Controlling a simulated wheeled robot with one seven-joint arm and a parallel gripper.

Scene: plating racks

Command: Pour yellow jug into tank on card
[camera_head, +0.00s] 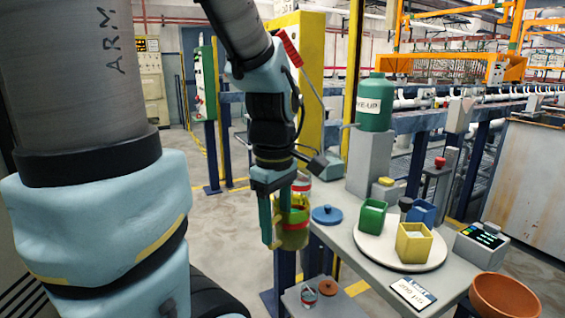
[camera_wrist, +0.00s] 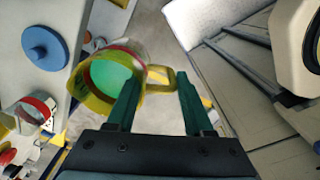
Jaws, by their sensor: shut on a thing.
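The yellow jug (camera_head: 294,235) has a red band and hangs beside the left edge of the bench. In the wrist view the jug (camera_wrist: 96,101) shows green liquid inside. My gripper (camera_head: 276,226) is shut on its handle; in the wrist view the handle (camera_wrist: 161,77) lies between the fingers. A green tank (camera_head: 372,218), a blue tank (camera_head: 422,213) and a yellow tank (camera_head: 413,244) stand on a round white turntable (camera_head: 375,250), right of the jug. A white card (camera_head: 414,292) lies at the bench front; its lettering is too small to read surely.
A blue lid (camera_head: 327,214) lies on the bench near the jug. A green make-up bottle (camera_head: 375,103) stands on a grey block behind. A display box (camera_head: 481,246) and an orange bowl (camera_head: 505,297) are at right. A low shelf (camera_head: 318,301) holds small items.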

